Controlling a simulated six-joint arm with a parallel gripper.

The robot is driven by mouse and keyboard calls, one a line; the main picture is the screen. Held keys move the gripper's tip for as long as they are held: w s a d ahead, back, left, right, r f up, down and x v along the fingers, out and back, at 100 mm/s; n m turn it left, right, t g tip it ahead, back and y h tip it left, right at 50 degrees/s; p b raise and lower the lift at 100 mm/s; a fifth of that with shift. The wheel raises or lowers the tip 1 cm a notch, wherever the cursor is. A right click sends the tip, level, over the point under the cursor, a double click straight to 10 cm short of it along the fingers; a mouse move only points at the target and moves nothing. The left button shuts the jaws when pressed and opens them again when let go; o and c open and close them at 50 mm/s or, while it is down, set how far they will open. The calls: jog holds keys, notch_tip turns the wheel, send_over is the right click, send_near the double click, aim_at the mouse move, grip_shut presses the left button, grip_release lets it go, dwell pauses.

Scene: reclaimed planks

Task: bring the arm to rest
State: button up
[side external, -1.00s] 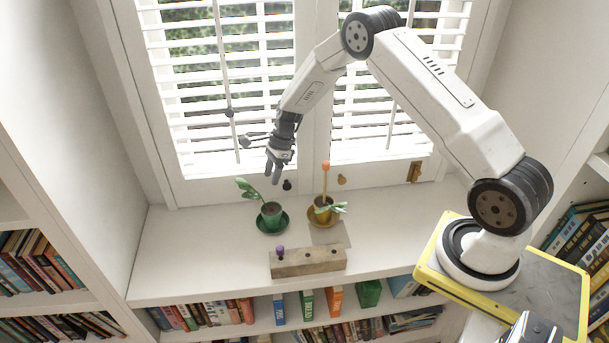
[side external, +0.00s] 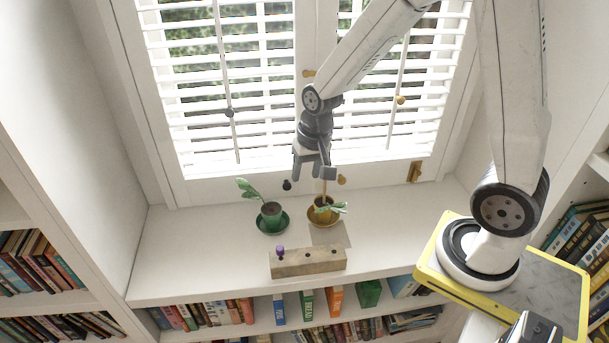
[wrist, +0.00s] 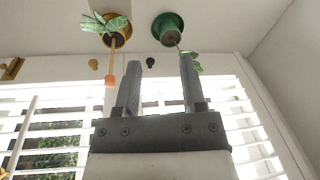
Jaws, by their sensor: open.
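My gripper (side external: 312,172) is open and empty, hanging above the back of the white sill, near the window. In the side view it is above the yellow pot (side external: 322,217) and covers the top of the stick standing in it. In the wrist view my two fingers (wrist: 160,64) are apart with nothing between them. My arm runs from its base at the right up out of the top of the side view and back down to the gripper.
A green pot (side external: 270,217) with a leafy plant stands left of the yellow pot. A wooden block (side external: 310,263) with a purple-knobbed peg (side external: 280,252) lies in front. Window blinds (side external: 225,90) are behind the gripper. The sill's left part is clear.

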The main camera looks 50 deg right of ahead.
jog(key=s+a+r+n+t, duration=0.1)
jog(key=s+n, duration=0.5)
jog(key=s, duration=0.1)
jog(key=shift+s+a+r+h, duration=0.2)
jog(key=shift+s+r+h, duration=0.05)
jog(key=shift+s+h, duration=0.05)
jog(key=o, duration=0.7)
jog(key=shift+c, duration=0.2)
jog(key=shift+w, duration=0.15)
jog(key=m+g+y, duration=0.1)
jog(key=m+y, duration=0.3)
jog(key=m, duration=1.8)
send_over(274, 209)
jog(key=d, duration=0.2)
jog(key=f, duration=2.1)
jog(key=shift+s+d+f, duration=0.1)
jog(key=shift+s, duration=0.2)
jog(key=shift+x, duration=1.3)
jog(key=shift+f, duration=0.1)
